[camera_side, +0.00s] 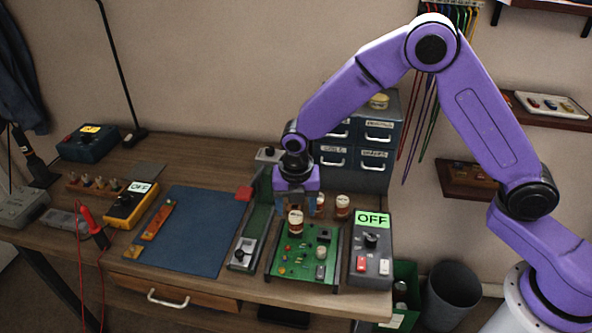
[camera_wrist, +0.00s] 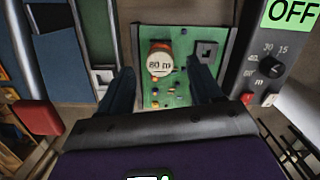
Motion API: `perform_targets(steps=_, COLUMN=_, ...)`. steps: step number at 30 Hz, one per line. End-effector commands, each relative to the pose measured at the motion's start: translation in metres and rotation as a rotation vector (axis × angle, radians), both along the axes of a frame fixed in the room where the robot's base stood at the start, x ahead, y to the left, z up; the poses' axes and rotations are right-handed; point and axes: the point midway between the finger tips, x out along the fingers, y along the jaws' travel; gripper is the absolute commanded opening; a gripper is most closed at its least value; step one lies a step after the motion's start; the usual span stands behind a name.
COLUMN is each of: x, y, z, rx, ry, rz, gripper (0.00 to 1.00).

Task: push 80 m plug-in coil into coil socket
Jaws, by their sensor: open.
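The 80 m plug-in coil (camera_wrist: 160,64) has a white top marked "80 m" and an orange-brown body. It stands upright at the upper left of the green circuit board (camera_wrist: 150,101). In the side view the coil (camera_side: 295,219) is just below my gripper (camera_side: 294,207). In the wrist view my gripper (camera_wrist: 163,84) is open, with a dark finger on either side of the coil and gaps between. The coil's base is hidden, so I cannot tell how it sits in a socket. A dark square part with a recess (camera_wrist: 206,53) is on the board right of the coil.
Two similar coils (camera_side: 342,206) stand behind the board. A grey switch box reading OFF (camera_side: 372,248) is close on the right. A green rail with a slider (camera_side: 242,252) and a blue mat (camera_side: 195,230) lie left. Drawers (camera_side: 375,160) stand behind.

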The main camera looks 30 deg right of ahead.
Motion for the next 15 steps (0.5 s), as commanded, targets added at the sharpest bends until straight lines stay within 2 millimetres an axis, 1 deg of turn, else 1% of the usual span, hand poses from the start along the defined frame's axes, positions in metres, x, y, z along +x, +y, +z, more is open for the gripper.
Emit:
perform_targets(steps=1, x=0.0, y=0.002, z=0.013, rx=0.003, ry=-0.004, rz=0.001, gripper=0.65)
perform_targets(steps=3, x=-0.002, y=0.003, z=0.027, rx=0.004, ry=-0.004, rz=0.0, gripper=0.65)
perform_targets(steps=9, x=-0.006, y=0.006, z=0.07, rx=0.004, ry=-0.005, rz=0.001, gripper=0.65)
perform_targets(steps=15, x=-0.01, y=0.008, z=0.107, rx=0.004, ry=-0.002, rz=-0.001, gripper=0.65)
